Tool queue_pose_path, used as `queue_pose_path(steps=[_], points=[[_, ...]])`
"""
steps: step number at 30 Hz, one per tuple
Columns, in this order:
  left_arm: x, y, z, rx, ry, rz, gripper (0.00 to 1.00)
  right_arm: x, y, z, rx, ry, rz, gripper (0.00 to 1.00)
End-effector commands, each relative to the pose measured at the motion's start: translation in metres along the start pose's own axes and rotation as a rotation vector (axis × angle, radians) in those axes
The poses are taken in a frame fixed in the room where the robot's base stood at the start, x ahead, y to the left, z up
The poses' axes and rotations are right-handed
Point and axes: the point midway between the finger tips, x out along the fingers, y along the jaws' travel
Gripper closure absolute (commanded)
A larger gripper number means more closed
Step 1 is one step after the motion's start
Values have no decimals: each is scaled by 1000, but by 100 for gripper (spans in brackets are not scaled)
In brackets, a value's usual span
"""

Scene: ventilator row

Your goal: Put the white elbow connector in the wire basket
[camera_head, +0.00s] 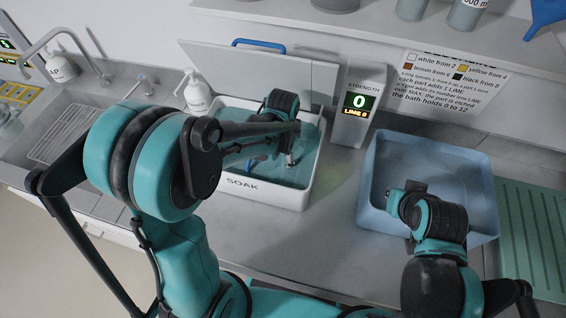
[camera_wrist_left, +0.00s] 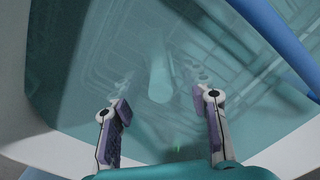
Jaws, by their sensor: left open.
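The white bath marked SOAK (camera_head: 262,192) holds teal liquid, and my left gripper (camera_head: 289,160) reaches down into its opening. In the left wrist view my left gripper (camera_wrist_left: 161,125) is open, with nothing between its fingers. Beyond the fingertips a pale, rounded cylinder (camera_wrist_left: 159,80) shows through the liquid; I cannot tell whether it is the white elbow connector. Faint wire lines of a basket (camera_wrist_left: 215,50) show under the surface. My right gripper (camera_head: 396,203) is over the blue-grey tub; its fingers are not clear.
A blue bar (camera_wrist_left: 282,45) crosses the wrist view's upper right. A raised lid (camera_head: 235,75) stands behind the bath. The strength display (camera_head: 357,103) reads 0 and LIME 0. The blue-grey tub (camera_head: 440,152) looks empty. A green ribbed mat (camera_head: 535,225) lies right; a sink is left.

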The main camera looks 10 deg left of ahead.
Motion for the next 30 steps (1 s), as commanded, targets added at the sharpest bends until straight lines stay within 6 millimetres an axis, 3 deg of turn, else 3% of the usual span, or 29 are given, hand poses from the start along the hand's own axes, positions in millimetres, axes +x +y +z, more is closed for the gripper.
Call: queue_pose_path(steps=[9, 19, 23, 30], points=[[-74, 0, 0, 0, 0, 0, 54, -19, 0, -14, 0, 0, 0, 100], [-110, 1, 3, -16, 10, -8, 54, -25, 0, -18, 0, 0, 0, 100], [-124, 4, 19, -110, 67, -51, 54, -25, 0, -18, 0, 0, 0, 100], [-154, 20, 72, -455, 303, -180, 54, -25, 0, -18, 0, 0, 0, 100]])
